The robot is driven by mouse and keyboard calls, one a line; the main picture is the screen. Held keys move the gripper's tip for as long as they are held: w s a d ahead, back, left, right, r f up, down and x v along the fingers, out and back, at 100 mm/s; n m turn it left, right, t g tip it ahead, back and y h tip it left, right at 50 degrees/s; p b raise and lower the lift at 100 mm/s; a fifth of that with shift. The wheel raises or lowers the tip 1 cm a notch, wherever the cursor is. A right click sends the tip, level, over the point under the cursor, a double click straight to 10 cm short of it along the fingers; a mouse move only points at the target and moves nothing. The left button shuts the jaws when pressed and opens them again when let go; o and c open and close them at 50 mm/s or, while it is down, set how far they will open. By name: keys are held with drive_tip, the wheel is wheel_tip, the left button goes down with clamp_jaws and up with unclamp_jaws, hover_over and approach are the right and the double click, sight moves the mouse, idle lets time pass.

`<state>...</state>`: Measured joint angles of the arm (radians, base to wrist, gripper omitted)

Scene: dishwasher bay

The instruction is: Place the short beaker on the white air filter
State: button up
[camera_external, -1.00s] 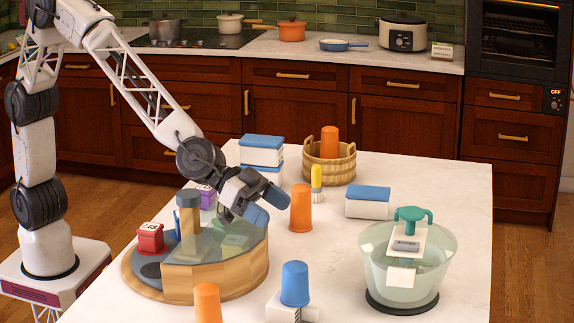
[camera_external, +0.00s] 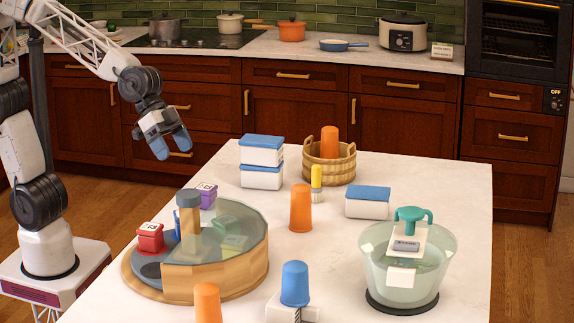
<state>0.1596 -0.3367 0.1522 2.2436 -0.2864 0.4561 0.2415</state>
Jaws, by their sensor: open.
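My gripper (camera_external: 172,147) is open and empty, in the air left of the white table, with its two blue fingers pointing down. It is well apart from everything on the table. A blue upside-down beaker (camera_external: 295,283) seems to stand on a low white block (camera_external: 280,309) with a striped side, at the front edge of the picture. Taller orange beakers stand mid-table (camera_external: 301,208) and at the front left (camera_external: 207,303). I cannot tell for sure which beaker is the short one, or whether the white block is the air filter.
A round wooden turntable (camera_external: 245,275) with a clear cover holds a red block (camera_external: 150,238) and a purple block (camera_external: 206,196). Stacked blue-lidded boxes (camera_external: 262,158), a wooden basket (camera_external: 345,165) with an orange beaker, another blue-lidded box (camera_external: 368,203) and a glass bowl (camera_external: 372,275) also stand here.

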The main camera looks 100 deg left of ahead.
drive_tip(key=s+a+f+g, duration=0.1)
drive_tip(key=s+a, duration=0.2)
drive_tip(key=s, duration=0.5)
drive_tip(key=s+a+f+n+g+y, duration=0.1)
drive_tip(key=s+a, duration=0.3)
drive_tip(key=s, duration=0.4)
drive_tip(key=s+a+f+n+g+y, duration=0.1)
drive_tip(key=s+a+f+g, duration=0.1)
drive_tip(key=s, duration=0.6)
drive_tip(key=shift+s+a+f, duration=0.4)
drive_tip(key=shift+a+f, duration=0.35)
drive_tip(key=shift+a, duration=0.05)
